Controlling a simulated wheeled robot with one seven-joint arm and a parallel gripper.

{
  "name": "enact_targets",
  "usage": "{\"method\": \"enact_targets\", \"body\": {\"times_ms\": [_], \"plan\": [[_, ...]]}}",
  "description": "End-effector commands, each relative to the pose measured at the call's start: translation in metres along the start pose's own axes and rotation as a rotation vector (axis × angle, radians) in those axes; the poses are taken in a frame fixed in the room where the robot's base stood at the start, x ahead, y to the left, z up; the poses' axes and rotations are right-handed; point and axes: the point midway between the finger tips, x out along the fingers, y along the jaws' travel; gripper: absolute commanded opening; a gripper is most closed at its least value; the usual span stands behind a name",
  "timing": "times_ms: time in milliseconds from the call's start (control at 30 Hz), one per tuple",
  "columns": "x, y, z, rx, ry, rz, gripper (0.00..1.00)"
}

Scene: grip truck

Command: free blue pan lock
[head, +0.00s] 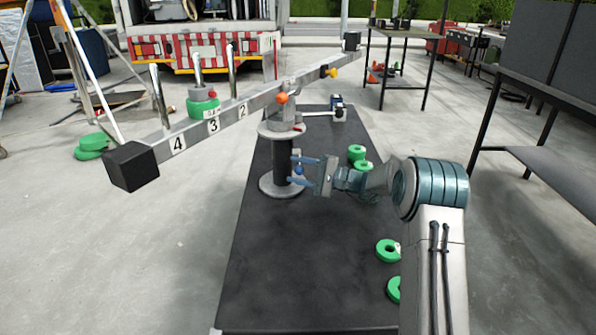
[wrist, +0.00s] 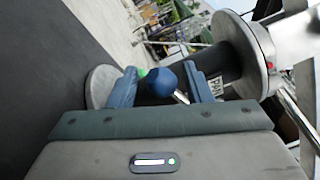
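The blue pan lock is a lever with a round blue knob (head: 298,170) on the dark post (head: 284,160) below the beam (head: 225,110). In the wrist view the blue knob (wrist: 161,82) sits between my two finger pads, with a gap on each side. A metal rod runs from the knob toward the post. My gripper (head: 300,171) is open and reaches the post from the right; it also shows in the wrist view (wrist: 162,78). I cannot tell exactly how deep the knob sits between the fingers.
The numbered beam tilts across the post top, with black end blocks (head: 131,166) and a green weight (head: 203,103). An orange knob (head: 282,98) is above the post. Several green discs (head: 388,250) lie on the dark table (head: 290,270), whose near left part is clear.

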Motion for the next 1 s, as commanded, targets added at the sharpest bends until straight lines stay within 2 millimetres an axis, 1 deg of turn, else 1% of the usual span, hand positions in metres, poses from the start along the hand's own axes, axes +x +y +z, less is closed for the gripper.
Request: {"method": "enact_targets", "body": {"times_ms": [133,233,367,500,600,700,833,1000], "plan": [[-0.005,-0.001,0.000,-0.001,0.001,-0.001,0.45],[-0.018,-0.002,0.000,0.000,0.002,-0.002,0.45],[-0.045,-0.003,0.000,0.000,0.004,-0.003,0.45],[-0.079,-0.003,0.000,0.001,0.004,-0.002,0.45],[-0.100,-0.002,0.000,0.000,0.003,-0.002,0.45],[-0.117,-0.002,0.000,0.000,0.003,-0.001,0.45],[-0.131,-0.001,0.000,0.000,0.001,0.000,0.45],[-0.138,0.000,0.000,0.000,0.000,0.000,0.45]]}}
